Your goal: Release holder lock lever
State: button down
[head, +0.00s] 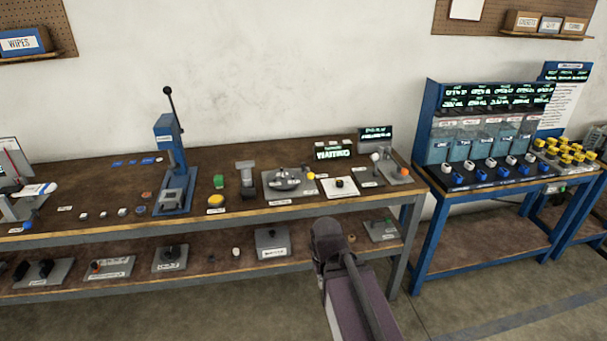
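A grey plate fixture (272,190) on the workbench carries a small grey device (286,180) with a yellow knob (310,176) at its right end. To its right is another grey fixture (396,177) with a pale round knob (375,157) and an orange part (406,171). The labels are too small to read, so I cannot tell which part is the holder lock lever. Part of my dark arm rises at the bottom centre, in front of the bench edge. My gripper itself cannot be made out.
A blue dispensing station (484,135) stands right. Floor between the benches is clear.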

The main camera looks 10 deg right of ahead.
aim_at(310, 176)
jog(key=z, duration=0.35)
jog(key=i, duration=1.05)
jog(key=u, duration=0.35)
